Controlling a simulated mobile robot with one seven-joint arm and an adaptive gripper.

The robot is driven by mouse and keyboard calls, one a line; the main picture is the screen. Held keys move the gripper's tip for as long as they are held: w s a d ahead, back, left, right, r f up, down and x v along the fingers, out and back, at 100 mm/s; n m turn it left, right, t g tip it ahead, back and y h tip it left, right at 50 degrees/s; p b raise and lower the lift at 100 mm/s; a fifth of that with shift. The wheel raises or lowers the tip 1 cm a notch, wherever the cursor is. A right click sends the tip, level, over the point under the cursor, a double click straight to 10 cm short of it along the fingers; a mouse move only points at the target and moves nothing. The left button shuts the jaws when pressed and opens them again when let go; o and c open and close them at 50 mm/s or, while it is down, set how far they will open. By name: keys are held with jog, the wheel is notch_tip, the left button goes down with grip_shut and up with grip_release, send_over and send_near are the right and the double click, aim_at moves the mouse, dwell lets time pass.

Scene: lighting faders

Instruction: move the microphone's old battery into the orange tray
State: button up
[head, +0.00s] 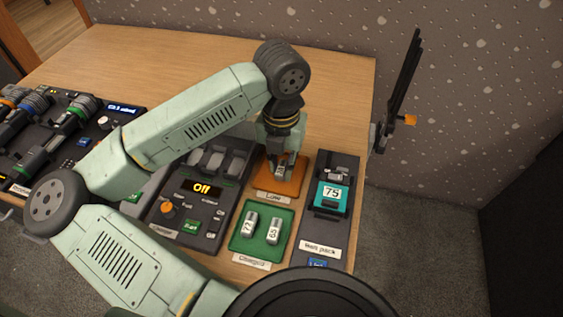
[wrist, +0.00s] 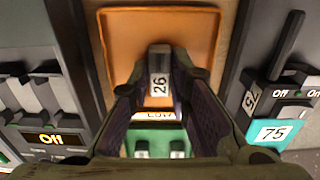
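A silver battery marked 26 (wrist: 159,78) shows between the fingertips of my gripper (wrist: 160,88) in the wrist view. The fingers close in on both its sides, and I take them as shut on it. In the head view my gripper (head: 280,170) points down over the orange tray (head: 297,178), labelled Low. The orange tray (wrist: 118,40) is behind the battery in the wrist view. Whether the battery touches the tray floor cannot be told. Handheld microphones (head: 58,135) lie in a dark holder at the far left, partly cut off.
A green tray (head: 241,247) labelled Charged holds two batteries in front. A teal-fronted belt pack (head: 331,195) stands on a dark panel at right. A console with sliders and an Off display (head: 203,188) is at left. The wooden table behind is bare.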

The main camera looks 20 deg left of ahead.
aim_at(281, 167)
jog(key=o, duration=0.4)
jog(key=shift+c, duration=0.2)
jog(key=shift+r, duration=0.2)
notch_tip(281, 167, up, 12)
jog(key=b, duration=0.1)
